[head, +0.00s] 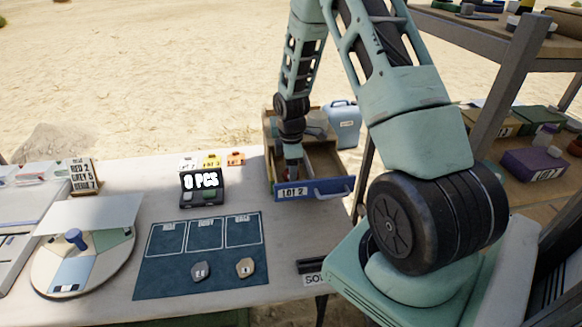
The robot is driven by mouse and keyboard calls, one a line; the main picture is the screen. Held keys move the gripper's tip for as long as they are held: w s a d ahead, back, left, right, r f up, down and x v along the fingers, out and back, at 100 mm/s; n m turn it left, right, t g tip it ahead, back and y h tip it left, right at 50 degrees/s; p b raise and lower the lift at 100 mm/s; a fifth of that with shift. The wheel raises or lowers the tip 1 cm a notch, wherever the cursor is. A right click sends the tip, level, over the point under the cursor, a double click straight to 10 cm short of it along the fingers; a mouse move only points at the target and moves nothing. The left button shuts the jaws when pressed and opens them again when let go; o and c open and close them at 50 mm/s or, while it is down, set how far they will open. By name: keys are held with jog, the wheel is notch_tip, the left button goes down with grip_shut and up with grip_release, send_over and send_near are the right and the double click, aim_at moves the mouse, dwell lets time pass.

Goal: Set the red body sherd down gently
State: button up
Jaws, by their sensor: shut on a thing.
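My gripper (293,172) points down into the open wooden drawer with a blue front (325,188) marked LOT 2. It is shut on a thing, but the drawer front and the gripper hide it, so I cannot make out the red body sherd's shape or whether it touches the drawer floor. The right part of the drawer (322,163) shows bare wood. Two other sherds lie on the dark blue mat (165,283): a grey one (201,271) and a tan one (245,268).
A scale display (202,187) reads 0 PCS behind the mat. A round sorting turntable (45,270) with a blue knob stands at the left, near a lettered sign (82,177). A pale blue case (343,125) stands behind the drawer. Shelves (520,60) rise at the right.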

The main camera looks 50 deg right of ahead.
dwell(0.4)
jog(key=o, duration=1)
jog(key=shift+o, duration=0.2)
jog(key=shift+r, duration=0.1)
notch_tip(320, 180, up, 17)
jog(key=b, duration=0.2)
jog(key=shift+r, duration=0.15)
